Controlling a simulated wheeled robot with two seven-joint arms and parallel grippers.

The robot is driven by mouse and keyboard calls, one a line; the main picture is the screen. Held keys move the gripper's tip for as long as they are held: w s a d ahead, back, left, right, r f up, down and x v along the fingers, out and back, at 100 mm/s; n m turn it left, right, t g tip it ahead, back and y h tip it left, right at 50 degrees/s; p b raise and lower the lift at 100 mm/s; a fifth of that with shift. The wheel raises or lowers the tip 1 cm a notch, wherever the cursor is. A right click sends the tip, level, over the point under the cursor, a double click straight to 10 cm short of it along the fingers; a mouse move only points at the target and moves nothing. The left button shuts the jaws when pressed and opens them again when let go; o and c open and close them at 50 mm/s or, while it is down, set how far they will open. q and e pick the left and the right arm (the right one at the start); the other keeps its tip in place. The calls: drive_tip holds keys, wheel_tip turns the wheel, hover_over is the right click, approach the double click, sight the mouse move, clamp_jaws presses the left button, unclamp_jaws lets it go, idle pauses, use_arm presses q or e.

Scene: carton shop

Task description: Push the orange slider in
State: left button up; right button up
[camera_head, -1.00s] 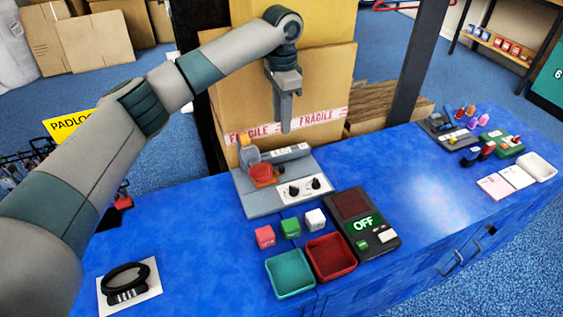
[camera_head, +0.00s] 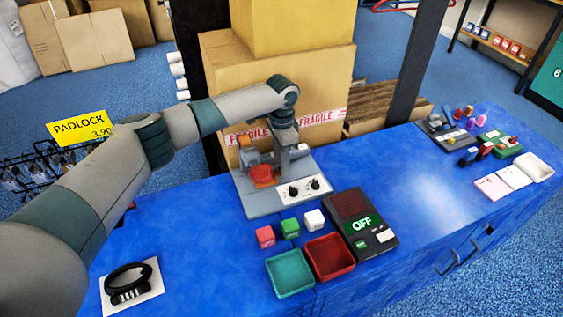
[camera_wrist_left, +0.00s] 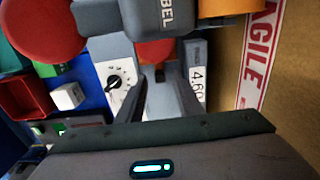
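The device is a grey plate (camera_head: 262,206) with two black knobs and a raised grey head. An orange-red piece (camera_head: 264,183) shows low under a red disc (camera_head: 261,172). A lighter orange part (camera_head: 246,142) is at the back of the head. I cannot tell for certain which orange part is the slider. My left gripper (camera_head: 284,172) is down at the device, beside the head. In the left wrist view its fingers (camera_wrist_left: 158,75) are slightly apart with nothing visibly gripped. An orange-red surface (camera_wrist_left: 155,50) shows just beyond the fingertips; contact is unclear. My right gripper is not in view.
A large carton (camera_head: 225,90) stands right behind the device. In front are several small cubes, a teal tray (camera_head: 290,273), a red tray (camera_head: 329,257) and a dark box reading OFF (camera_head: 363,224).

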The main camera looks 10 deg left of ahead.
sight(270, 167)
use_arm(q)
drive_tip(key=shift+f, duration=0.6)
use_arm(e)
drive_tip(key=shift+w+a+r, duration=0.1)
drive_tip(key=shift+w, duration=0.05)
use_arm(q)
drive_tip(key=shift+c, duration=0.6)
